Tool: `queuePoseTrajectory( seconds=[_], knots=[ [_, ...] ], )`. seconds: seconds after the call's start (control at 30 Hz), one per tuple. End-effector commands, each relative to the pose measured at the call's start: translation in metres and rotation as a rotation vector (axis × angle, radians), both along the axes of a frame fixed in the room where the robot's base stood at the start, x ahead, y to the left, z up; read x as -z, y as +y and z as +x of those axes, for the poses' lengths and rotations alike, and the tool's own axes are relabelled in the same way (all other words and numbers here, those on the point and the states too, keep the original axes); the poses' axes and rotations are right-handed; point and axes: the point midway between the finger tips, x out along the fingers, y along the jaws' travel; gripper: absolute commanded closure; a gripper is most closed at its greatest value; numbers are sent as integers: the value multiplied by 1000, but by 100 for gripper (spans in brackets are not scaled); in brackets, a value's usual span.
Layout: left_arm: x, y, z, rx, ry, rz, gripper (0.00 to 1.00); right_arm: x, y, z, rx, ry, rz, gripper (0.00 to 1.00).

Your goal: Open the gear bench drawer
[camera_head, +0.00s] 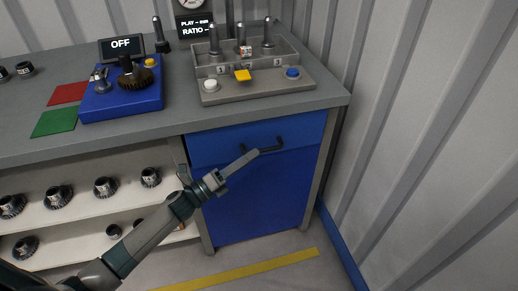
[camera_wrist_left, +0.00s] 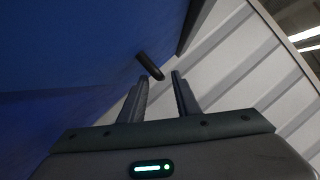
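The gear bench drawer (camera_head: 225,145) is a blue front under the grey worktop at the right end, and it looks flush with the bench. Its dark bar handle (camera_head: 268,149) runs across the lower part of the front. In the left wrist view the handle (camera_wrist_left: 150,66) shows as a short dark bar at the fingertips, against the blue front (camera_wrist_left: 70,60). My left gripper (camera_head: 254,154) is at the left part of the handle. Its fingers (camera_wrist_left: 160,76) are apart with a gap between them; I cannot tell whether they touch the handle. My right gripper is not in view.
A blue cabinet panel (camera_head: 260,200) lies below the drawer. Open shelves with several gears (camera_head: 105,187) are to the left. A grey fixture (camera_head: 255,88) and a blue box (camera_head: 120,98) stand on the worktop. The corrugated wall (camera_head: 420,150) is close on the right.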

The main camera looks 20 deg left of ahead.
Motion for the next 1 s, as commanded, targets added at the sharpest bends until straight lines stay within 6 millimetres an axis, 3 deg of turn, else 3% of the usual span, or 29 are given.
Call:
queuePoseTrajectory(
  seconds=[0.3,0.7,0.83,1.0],
  knots=[
    [-8,-21,29,0,0,0,71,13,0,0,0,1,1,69],
    [-9,-24,33,0,-1,1,71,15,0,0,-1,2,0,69],
    [-9,-24,33,0,-1,1,99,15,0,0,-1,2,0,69],
    [-9,-24,32,0,-1,1,100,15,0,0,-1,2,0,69]
  ],
)
